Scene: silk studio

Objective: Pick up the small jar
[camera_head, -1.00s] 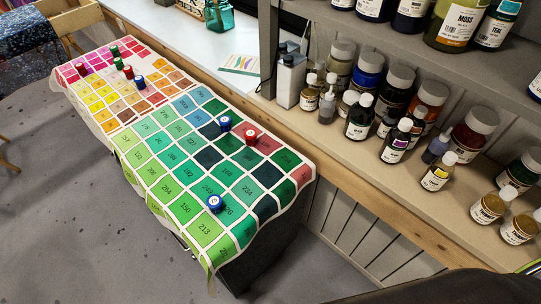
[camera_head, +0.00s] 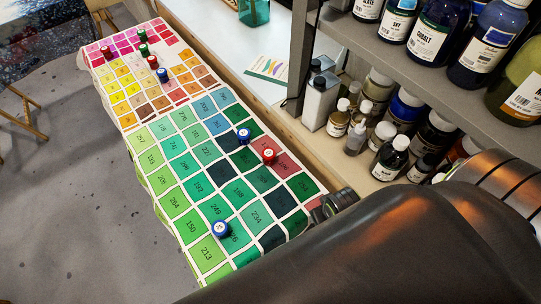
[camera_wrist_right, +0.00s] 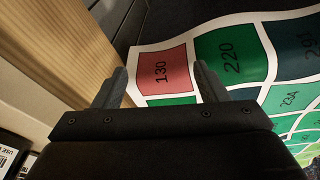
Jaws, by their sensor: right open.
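Small round-topped jars stand on the numbered colour chart (camera_head: 172,217). Near its middle are a blue one (camera_head: 244,136) and a red one (camera_head: 268,156); another blue one (camera_head: 220,229) is nearer the front. Farther back are more red, green and blue ones, such as a blue jar (camera_head: 162,75). My right gripper is open and empty in the wrist view (camera_wrist_right: 160,88), over the chart's edge by the red square 130, with no jar between its fingers. In the head view my right arm covers the lower right. My left gripper is not in view.
A shelf along the right holds paint bottles, among them a black one (camera_head: 389,158) and a tall white one (camera_head: 319,102). A wooden ledge (camera_head: 297,138) runs beside the chart. The grey floor (camera_head: 90,200) on the left is mostly clear.

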